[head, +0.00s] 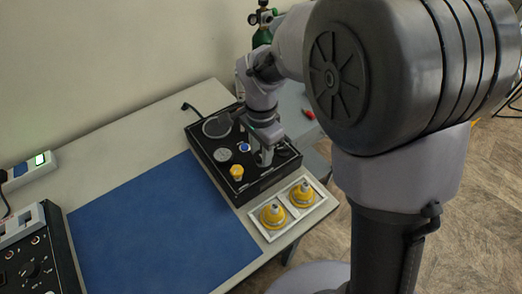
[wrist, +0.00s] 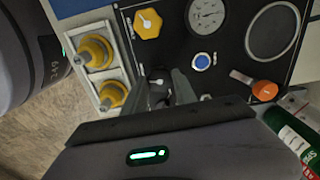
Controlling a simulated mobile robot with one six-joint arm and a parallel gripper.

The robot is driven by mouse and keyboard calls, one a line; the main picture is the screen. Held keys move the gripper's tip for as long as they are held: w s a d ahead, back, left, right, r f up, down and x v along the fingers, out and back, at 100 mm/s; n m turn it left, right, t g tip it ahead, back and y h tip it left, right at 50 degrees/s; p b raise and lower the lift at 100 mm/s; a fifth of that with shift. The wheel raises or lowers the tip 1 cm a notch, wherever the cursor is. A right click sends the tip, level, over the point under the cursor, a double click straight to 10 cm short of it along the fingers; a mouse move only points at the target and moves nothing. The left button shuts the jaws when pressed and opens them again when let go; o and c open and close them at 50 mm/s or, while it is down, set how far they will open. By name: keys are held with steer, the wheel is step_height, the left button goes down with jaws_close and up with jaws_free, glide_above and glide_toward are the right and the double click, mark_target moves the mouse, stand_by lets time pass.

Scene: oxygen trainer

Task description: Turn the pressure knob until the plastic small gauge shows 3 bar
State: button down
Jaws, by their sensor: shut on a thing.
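The black trainer box (head: 262,183) stands on the table. On its top are a small round gauge (head: 223,154) with a pale dial, also in the wrist view (wrist: 207,14), and a larger round dial (wrist: 272,31). The small gauge's needle is too small to read. My gripper (head: 264,160) reaches down onto the panel near the blue button (wrist: 202,61). In the wrist view its fingers (wrist: 170,88) are shut on a dark knob with a white mark (wrist: 157,82), apparently the pressure knob. The fingers hide most of it.
A yellow knob (wrist: 148,23) and an orange knob (wrist: 264,90) stand on the panel near my gripper. A white tray (head: 261,231) with two yellow fittings lies beside the box. A blue mat (head: 160,230) is clear. A green cylinder (wrist: 292,138) stands close by.

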steer(key=c, duration=1)
jaws_free()
step_height(320, 180, up, 18)
steer(key=p, duration=0.7)
steer(key=shift+f, duration=0.25)
steer(key=s+d+n+t+y+b, duration=0.1)
steer(key=s+d+n+t+b, duration=0.1)
steer(key=s, duration=0.6)
steer(key=s+d+n+t+y+b, duration=0.1)
steer(key=s+d+n+t+b, duration=0.1)
steer(key=s+d, duration=0.4)
steer(key=s+n+t, duration=0.1)
steer(key=s+n, duration=0.1)
steer(key=s, duration=0.1)
steer(key=shift+s+d+t+b, duration=0.15)
steer(key=shift+d+t+b, duration=0.05)
steer(key=shift+t+b, duration=0.2)
